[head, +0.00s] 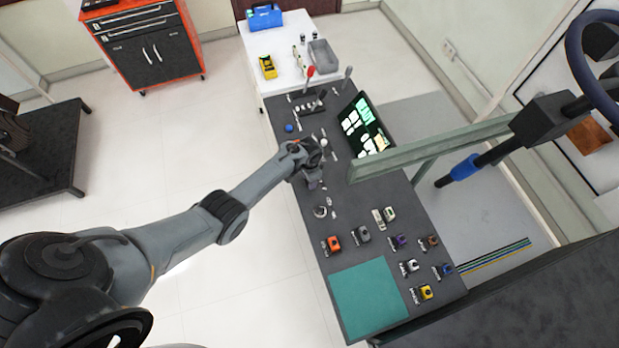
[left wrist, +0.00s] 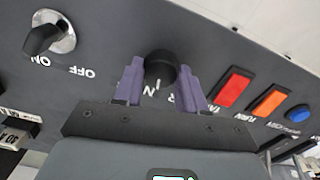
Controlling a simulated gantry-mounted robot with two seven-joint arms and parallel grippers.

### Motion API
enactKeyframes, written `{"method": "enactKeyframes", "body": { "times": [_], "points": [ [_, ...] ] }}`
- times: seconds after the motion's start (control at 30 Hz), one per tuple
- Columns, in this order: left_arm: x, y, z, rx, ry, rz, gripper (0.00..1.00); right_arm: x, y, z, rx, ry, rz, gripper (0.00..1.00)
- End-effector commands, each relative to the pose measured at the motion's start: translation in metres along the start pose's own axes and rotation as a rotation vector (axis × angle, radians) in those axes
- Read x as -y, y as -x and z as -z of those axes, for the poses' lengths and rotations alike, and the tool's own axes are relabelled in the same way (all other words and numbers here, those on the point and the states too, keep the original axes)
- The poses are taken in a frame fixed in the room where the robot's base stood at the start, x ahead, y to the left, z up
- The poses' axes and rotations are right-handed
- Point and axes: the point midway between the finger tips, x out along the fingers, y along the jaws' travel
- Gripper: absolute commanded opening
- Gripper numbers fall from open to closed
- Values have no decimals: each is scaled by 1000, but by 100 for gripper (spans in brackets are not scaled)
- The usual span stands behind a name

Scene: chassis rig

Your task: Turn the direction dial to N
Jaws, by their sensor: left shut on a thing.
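The direction dial (left wrist: 160,67) is a round black knob on the dark panel in the left wrist view. The two purple fingers of my left gripper (left wrist: 162,82) are on either side of it, shut on it. A white letter N and a small white mark show between the fingers, and part of an R shows by the right finger. I cannot tell which letter the dial points at. In the head view my left gripper (head: 313,180) is down at the console, and the dial is hidden there. My right gripper is not in view.
In the left wrist view a key-like ON/OFF switch (left wrist: 44,38) is at left. A red button (left wrist: 234,87), an orange button (left wrist: 270,101) and a blue button (left wrist: 299,113) are at right. In the head view the console (head: 365,245) carries levers, a screen (head: 363,124) and a green mat (head: 368,298).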

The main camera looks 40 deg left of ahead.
Motion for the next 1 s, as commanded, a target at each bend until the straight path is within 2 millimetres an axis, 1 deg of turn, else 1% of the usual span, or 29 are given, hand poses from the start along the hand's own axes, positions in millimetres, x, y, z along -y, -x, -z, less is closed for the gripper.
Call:
{"method": "enactKeyframes", "body": {
  "times": [0.2, 0.33, 0.87, 0.9, 1.0],
  "points": [
    [0, 0, 0, 0, -110, 1, 10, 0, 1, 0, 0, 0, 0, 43],
    [1, 0, -1, 2, -146, 1, 10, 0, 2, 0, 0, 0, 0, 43],
    [0, -1, -1, 1, -169, 0, 10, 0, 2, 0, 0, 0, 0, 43],
    [0, -1, -1, 1, -169, 0, 46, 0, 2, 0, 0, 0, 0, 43],
    [0, -1, -1, 1, -169, 0, 62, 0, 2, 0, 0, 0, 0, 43]
  ]
}}
